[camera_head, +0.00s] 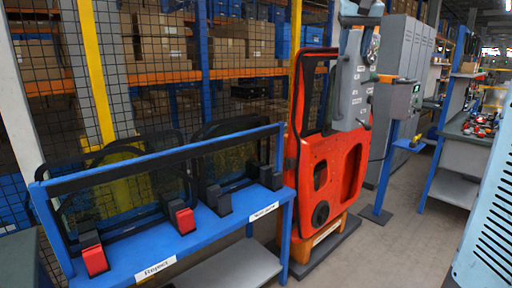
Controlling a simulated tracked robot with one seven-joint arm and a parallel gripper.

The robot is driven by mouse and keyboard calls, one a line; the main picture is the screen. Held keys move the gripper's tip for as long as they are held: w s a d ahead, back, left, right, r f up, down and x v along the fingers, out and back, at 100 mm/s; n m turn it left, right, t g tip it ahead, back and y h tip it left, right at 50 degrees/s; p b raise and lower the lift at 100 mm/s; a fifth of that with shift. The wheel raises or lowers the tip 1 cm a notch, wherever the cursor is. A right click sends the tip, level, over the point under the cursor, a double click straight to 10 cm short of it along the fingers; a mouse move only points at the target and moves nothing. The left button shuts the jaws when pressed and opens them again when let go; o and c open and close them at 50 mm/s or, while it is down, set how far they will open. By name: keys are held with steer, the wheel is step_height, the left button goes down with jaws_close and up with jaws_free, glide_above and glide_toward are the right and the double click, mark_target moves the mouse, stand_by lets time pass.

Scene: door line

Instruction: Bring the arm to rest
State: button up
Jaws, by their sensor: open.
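My gripper does not show in the camera_head view, and I cannot make out any part of my arm with certainty. A red-orange car door (318,178) stands upright on a low orange and dark stand (322,246) right of the middle. A grey unit (351,88) with small labels hangs in front of the door's upper right part. An orange bar (388,78) sticks out to its right.
A blue rack (200,238) holding dark-framed panes stands at the left, labelled "Reject" at the front. A mesh fence (150,60) is behind it. A post with a control box (404,97) stands right of the door.

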steer(key=s+a+f+n, duration=0.1)
steer(key=s+a+f, duration=0.1)
steer(key=s+f, duration=2.5)
steer(key=shift+s+f+t+y, duration=0.3)
steer(key=shift+s+f, duration=0.1)
steer(key=shift+s, duration=0.15)
